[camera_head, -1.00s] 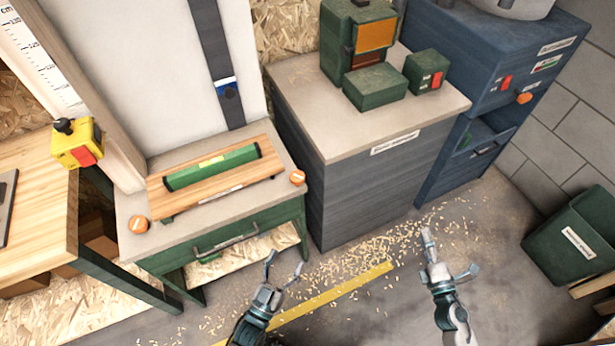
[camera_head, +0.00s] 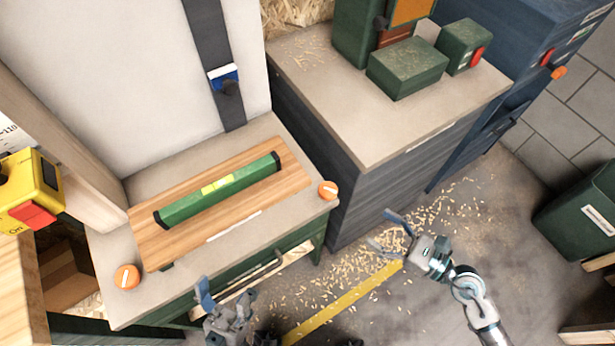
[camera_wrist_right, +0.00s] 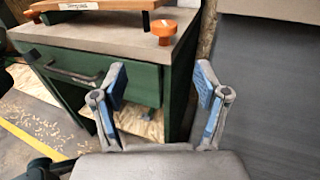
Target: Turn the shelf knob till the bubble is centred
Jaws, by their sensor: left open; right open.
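A green spirit level (camera_head: 218,189) with a yellow vial window lies on a wooden shelf board (camera_head: 155,245) on top of the bench. The bubble is too small to tell. One orange knob (camera_head: 127,276) sits at the bench's front left corner and another orange knob (camera_head: 328,190) at its right corner. The right knob also shows in the right wrist view (camera_wrist_right: 163,31), beyond the fingers. My left gripper (camera_head: 222,292) is open and empty, in front of the bench drawer. My right gripper (camera_head: 386,232) is open and empty, right of and below the right knob, touching nothing.
A green drawer with a dark handle (camera_head: 252,278) is in the bench front. A grey cabinet (camera_head: 360,215) carrying green machinery (camera_head: 405,70) stands close to the right. A yellow switch box (camera_head: 30,190) is at the left edge. Wood shavings litter the floor.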

